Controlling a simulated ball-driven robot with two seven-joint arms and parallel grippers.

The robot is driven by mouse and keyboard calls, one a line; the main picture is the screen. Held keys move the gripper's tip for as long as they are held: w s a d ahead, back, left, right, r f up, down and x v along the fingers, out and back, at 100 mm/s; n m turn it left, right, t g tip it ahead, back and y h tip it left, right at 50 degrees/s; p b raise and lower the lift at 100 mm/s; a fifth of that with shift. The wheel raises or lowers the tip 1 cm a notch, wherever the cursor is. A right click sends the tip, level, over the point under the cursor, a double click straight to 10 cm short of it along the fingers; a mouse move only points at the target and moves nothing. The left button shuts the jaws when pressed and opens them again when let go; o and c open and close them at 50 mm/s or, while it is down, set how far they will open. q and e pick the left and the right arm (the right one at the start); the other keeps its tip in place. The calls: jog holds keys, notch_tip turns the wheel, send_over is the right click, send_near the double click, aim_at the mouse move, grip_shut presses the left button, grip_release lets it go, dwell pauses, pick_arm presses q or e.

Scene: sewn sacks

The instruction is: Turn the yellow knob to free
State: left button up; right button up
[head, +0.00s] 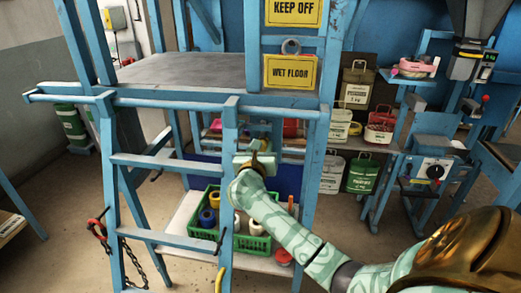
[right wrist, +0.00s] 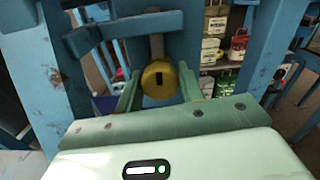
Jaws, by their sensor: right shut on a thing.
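The yellow knob (right wrist: 159,80) shows in the right wrist view, round, with a dark upright slot in its face. A grey stem or bar rises behind it against blue framework. My right gripper (right wrist: 160,88) is shut on the knob, with one green finger on each side. In the head view my right gripper (head: 256,164) reaches the blue ladder-like frame (head: 230,125), and the hand largely hides the knob there. No lettering for free is readable near the knob. My left gripper is not in view.
A green crate (head: 255,244) with several spools stands on a low shelf behind the frame. A chain (head: 133,262) with a red hook hangs at the left. A grey platform (head: 190,70) lies above. Shelves with sacks and a machine (head: 432,168) stand at the right.

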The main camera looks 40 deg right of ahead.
jog(key=shift+f+m+b, duration=0.25)
jog(key=shift+m+b, duration=0.35)
jog(key=shift+b, duration=0.05)
jog(key=m+b, duration=1.4)
jog(key=b, duration=0.2)
jog(key=shift+f, duration=0.2)
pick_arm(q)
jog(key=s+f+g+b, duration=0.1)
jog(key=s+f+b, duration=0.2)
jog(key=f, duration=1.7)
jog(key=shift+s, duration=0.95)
pick_arm(e)
jog(key=shift+r+m, duration=0.2)
jog(key=shift+m, duration=0.9)
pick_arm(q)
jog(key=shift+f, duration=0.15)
pick_arm(e)
jog(key=shift+r, duration=0.1)
jog(key=o, duration=1)
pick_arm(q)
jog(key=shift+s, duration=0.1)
